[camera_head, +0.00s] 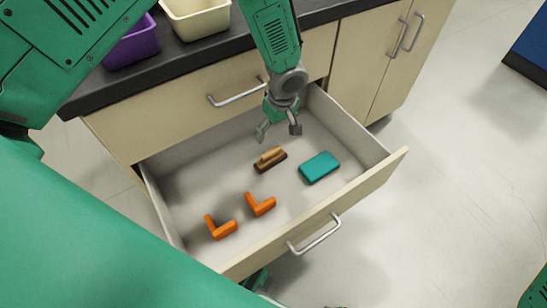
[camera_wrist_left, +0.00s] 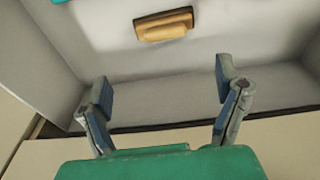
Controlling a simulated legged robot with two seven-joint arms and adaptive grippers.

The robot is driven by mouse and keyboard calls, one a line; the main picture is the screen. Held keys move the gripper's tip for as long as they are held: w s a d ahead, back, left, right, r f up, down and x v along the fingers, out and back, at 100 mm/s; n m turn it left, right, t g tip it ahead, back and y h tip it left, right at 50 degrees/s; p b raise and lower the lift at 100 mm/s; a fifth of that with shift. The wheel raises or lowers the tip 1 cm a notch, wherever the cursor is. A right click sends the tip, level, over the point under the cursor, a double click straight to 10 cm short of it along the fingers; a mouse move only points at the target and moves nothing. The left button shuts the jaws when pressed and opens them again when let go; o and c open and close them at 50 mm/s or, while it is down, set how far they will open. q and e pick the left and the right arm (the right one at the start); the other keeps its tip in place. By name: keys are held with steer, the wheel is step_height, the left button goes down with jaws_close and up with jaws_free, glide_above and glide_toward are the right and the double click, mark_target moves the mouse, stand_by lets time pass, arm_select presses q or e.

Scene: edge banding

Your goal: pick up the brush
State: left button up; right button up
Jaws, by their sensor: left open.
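The brush (camera_head: 270,159) has a tan wooden handle on a dark brown base. It lies on the floor of the open drawer (camera_head: 190,170), near the middle. It also shows in the left wrist view, at the top centre (camera_wrist_left: 164,25). My left gripper (camera_head: 278,131) is open and empty, above the drawer's back part, a little behind the brush. In the left wrist view its two fingers (camera_wrist_left: 163,88) are wide apart and the brush is beyond them, not between them.
A teal block (camera_head: 319,167) lies right of the brush. Two orange L-shaped pieces (camera_head: 220,228) (camera_head: 260,204) lie in front. The drawer's walls and front panel (camera_head: 310,225) surround them. A purple bin (camera_head: 133,45) and a cream bin (camera_head: 197,20) stand on the dark countertop.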

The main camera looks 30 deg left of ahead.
mark_target(271, 151)
arm_select(q)
steer(key=f, duration=0.2)
steer(key=f+b, duration=0.1)
steer(key=f, duration=0.2)
steer(key=a+f+b, duration=0.1)
steer(key=f, duration=0.1)
steer(key=shift+w+f, duration=0.15)
steer(key=shift+f, duration=0.2)
steer(key=f+b, duration=0.1)
steer(key=f, duration=0.1)
steer(key=a+f+b, duration=0.1)
steer(key=f, duration=0.2)
steer(key=c, duration=1.3)
